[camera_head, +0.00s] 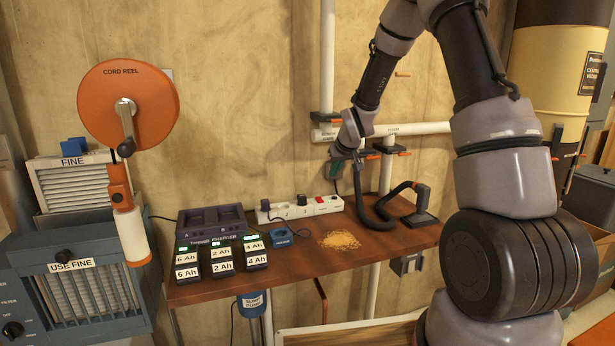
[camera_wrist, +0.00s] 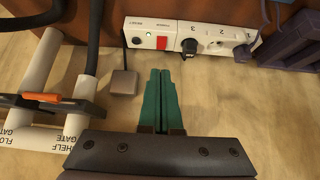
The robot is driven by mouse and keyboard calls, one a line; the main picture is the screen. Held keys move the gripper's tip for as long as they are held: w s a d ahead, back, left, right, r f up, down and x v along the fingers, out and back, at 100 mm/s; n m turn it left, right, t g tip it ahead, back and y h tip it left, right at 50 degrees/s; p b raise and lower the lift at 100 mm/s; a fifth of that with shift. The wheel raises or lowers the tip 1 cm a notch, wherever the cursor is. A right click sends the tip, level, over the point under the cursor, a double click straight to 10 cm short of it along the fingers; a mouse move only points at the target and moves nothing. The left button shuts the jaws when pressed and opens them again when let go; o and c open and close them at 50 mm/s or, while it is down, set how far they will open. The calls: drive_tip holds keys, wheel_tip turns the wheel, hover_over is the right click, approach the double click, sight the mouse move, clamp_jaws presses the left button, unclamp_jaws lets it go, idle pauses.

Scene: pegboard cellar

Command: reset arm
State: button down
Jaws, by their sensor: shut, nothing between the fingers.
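My gripper (camera_wrist: 161,75) has green fingers that are pressed together, with nothing between them in the wrist view. In the head view my gripper (camera_head: 334,168) hangs near the wall, above the back of the wooden shelf (camera_head: 290,262) and beside the white pipes. My arm reaches in from the right side of the head view and bends down toward the wall. In the wrist view the fingers point toward a white power strip (camera_wrist: 185,38) with a red switch; they appear apart from it.
Battery packs (camera_head: 222,257), a charger (camera_head: 211,222), a sawdust pile (camera_head: 341,241) and a black hose (camera_head: 372,215) occupy the shelf. Pipes with orange-handled gates (camera_head: 390,148) stand close to my gripper. A cord reel (camera_head: 128,104) is at the left. The shelf's front middle is clear.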

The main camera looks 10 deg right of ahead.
drive_tip(key=s+d+r+m, duration=0.2)
drive_tip(key=s+r, duration=0.7)
drive_tip(key=s+d+r+m, duration=0.1)
drive_tip(key=s+d+r, duration=0.1)
drive_tip(key=s+r, duration=0.7)
drive_tip(key=s+r+m, duration=0.1)
drive_tip(key=s+r, duration=0.2)
drive_tip(key=s, duration=0.6)
drive_tip(key=s+r+m, duration=0.2)
drive_tip(key=s+r, duration=0.1)
drive_tip(key=s, duration=0.7)
drive_tip(key=shift+s+a+y, duration=0.15)
drive_tip(key=shift+s+y, duration=0.15)
drive_tip(key=shift+y, duration=0.1)
